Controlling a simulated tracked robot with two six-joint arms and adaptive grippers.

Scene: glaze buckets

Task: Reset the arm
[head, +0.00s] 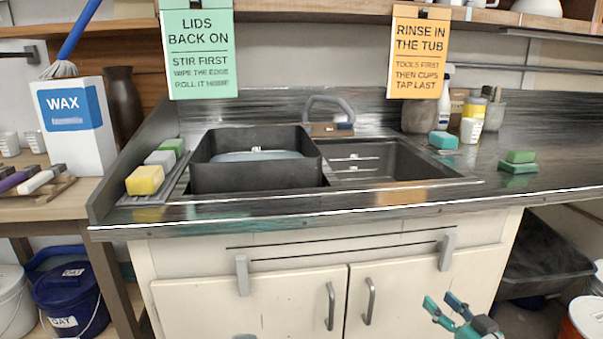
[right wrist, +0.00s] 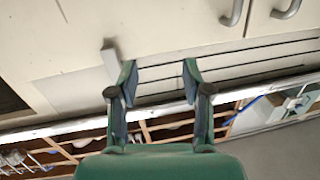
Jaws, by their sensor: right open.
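My right gripper (head: 445,307) is low at the bottom right of the head view, in front of the cream cupboard below the counter. It is open, with nothing between its fingers. The right wrist view shows the same gripper (right wrist: 158,82) with its two green fingers apart and the cupboard front (right wrist: 150,30) beyond them. My left gripper is in neither view.
A dark counter (head: 300,209) holds a sink (head: 400,160) with a black tub (head: 255,178). Sponges (head: 145,180) lie at its left end. A blue bucket (head: 68,295) stands at lower left, a dark bin (head: 545,255) at right. A white-and-orange bucket (head: 585,318) is at lower right.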

